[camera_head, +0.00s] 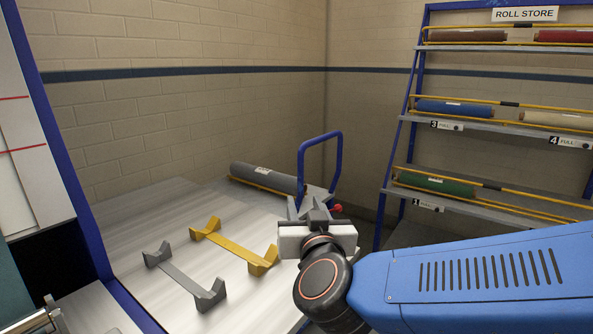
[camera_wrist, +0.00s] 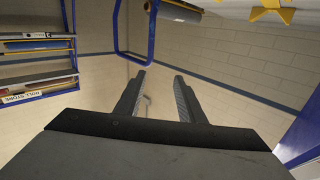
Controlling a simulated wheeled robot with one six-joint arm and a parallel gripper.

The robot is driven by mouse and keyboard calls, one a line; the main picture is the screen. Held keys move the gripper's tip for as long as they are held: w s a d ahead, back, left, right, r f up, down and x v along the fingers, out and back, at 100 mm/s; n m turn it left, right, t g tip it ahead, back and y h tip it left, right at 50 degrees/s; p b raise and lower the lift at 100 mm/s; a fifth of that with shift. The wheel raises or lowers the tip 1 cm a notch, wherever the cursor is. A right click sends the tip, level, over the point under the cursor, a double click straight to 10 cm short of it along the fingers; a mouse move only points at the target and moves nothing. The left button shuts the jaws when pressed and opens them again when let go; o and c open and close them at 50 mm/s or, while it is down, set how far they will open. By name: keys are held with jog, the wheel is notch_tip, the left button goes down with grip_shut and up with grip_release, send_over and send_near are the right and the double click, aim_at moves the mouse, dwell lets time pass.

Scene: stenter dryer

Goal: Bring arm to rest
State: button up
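My gripper (camera_head: 310,210) is at the end of my blue arm, right of centre in the head view, above the right edge of the pale table. In the wrist view my gripper (camera_wrist: 160,95) shows two dark fingers spread apart with nothing between them.
A grey cradle (camera_head: 186,281) and a yellow cradle (camera_head: 233,246) stand empty on the table (camera_head: 150,215). A dark grey roll (camera_head: 268,178) lies behind them, near a blue hoop handle (camera_head: 301,160). A blue rack (camera_head: 412,110) holding several coloured rolls stands at right.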

jog(key=s+d+f+g, duration=0.4)
jog(key=s+d+f, duration=0.2)
jog(key=d, duration=0.3)
jog(key=s+d+f+g+h, duration=0.1)
jog(key=s+d+f+g, duration=0.3)
jog(key=d, duration=0.5)
jog(key=s+d+f+g+h, duration=0.1)
jog(key=s+d+f+g, duration=0.3)
jog(key=s+d+f, duration=0.4)
jog(key=shift+s+d+f+m+g, duration=0.35)
jog(key=shift+s+d+m+g, duration=0.05)
jog(key=shift+s+d, duration=0.2)
jog(key=shift+c, duration=0.6)
